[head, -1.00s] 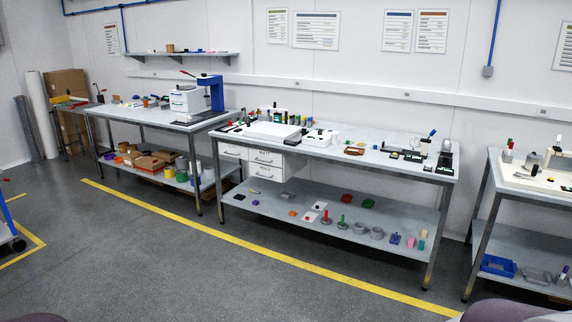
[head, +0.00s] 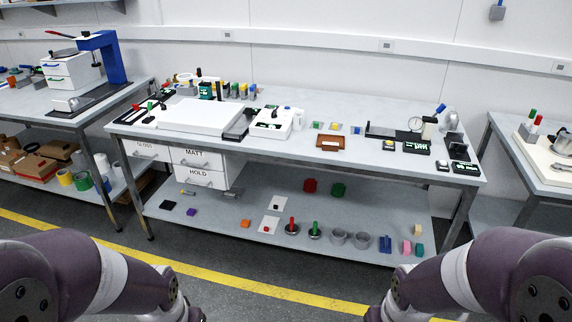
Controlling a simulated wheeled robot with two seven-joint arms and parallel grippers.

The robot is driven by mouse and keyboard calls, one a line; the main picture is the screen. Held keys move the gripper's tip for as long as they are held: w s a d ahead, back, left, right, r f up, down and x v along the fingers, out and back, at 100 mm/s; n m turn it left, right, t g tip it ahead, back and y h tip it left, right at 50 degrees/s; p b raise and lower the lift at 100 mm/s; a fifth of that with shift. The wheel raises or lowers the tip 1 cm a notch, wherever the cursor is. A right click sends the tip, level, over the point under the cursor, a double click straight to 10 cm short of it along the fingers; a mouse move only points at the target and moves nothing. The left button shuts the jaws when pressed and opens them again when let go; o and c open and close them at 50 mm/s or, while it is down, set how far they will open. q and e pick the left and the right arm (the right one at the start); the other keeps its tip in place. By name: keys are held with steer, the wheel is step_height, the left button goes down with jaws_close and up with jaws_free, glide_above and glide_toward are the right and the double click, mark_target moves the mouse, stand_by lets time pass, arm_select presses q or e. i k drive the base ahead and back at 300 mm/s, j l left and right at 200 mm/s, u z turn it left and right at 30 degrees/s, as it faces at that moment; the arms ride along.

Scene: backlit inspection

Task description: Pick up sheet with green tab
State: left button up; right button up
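Two white sheets lie on the lower shelf of the middle bench. The rear sheet (head: 282,200) carries a small dark tab whose colour is too small to tell. The front sheet (head: 264,221) carries a small red tab. I cannot make out a clearly green tab on either sheet. My two purple-grey arms come in at the bottom left and bottom right corners, well short of the shelf.
The middle bench (head: 350,95) has a white panel (head: 200,115), drawers (head: 198,160) and instruments. Red-knobbed (head: 292,229) and green-knobbed (head: 315,230) pieces and grey cups (head: 338,236) stand right of the sheets. Floor before the bench is clear, with a yellow line (head: 240,285).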

mark_target(316, 124)
steer(key=i+l, duration=0.2)
steer(key=l, duration=0.15)
steer(key=i+l, duration=0.45)
steer(key=l, duration=0.2)
steer(key=j+u, duration=0.2)
steer(key=u, duration=0.15)
steer(key=i+j+u, duration=0.1)
steer(key=u, duration=0.2)
steer(key=i+j+u, duration=0.15)
steer(key=j+u, duration=0.2)
